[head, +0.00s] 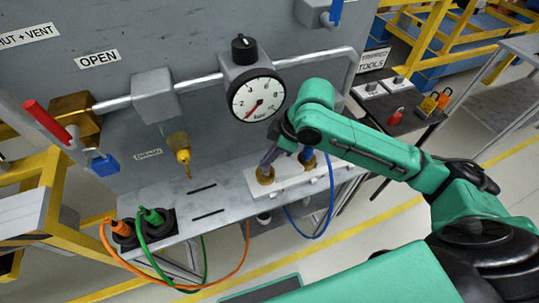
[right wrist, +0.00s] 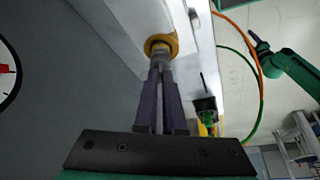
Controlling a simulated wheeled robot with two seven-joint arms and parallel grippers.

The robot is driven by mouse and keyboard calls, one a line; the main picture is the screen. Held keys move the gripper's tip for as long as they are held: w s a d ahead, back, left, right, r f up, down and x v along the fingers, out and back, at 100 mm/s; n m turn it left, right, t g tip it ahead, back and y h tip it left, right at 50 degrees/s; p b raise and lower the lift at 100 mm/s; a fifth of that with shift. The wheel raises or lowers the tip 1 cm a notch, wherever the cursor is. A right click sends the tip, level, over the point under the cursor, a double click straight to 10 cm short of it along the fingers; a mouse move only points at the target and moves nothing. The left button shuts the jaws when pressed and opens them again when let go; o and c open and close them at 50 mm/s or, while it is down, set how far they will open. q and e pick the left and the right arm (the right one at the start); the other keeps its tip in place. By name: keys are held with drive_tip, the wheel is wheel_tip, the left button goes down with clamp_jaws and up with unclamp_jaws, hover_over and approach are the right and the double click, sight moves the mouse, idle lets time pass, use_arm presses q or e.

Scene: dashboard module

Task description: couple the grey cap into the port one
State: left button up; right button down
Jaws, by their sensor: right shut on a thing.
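My right gripper (head: 268,162) reaches down to the white port block (head: 287,184). In the right wrist view its two purple-grey fingers (right wrist: 160,75) are shut on the grey cap (right wrist: 160,54). The cap's far end is at the brass ring of a port (right wrist: 160,41), lined up with it; how deep it sits I cannot tell. In the head view this is the left brass port (head: 264,176). The right brass port (head: 307,162) has a blue plug and hose. No port number is readable. My left gripper (right wrist: 256,40) shows small and dark in the right wrist view.
A round pressure gauge (head: 256,98) and a metal pipe (head: 200,85) stand behind my right gripper. Orange (head: 122,230) and green (head: 152,218) cable plugs sit at the left of the shelf. The blue hose (head: 328,205) loops below the block. A red lever (head: 46,120) is far left.

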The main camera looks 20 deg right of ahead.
drive_tip(key=shift+f, duration=0.35)
idle(0.5)
drive_tip(key=c, duration=0.9)
unclamp_jaws()
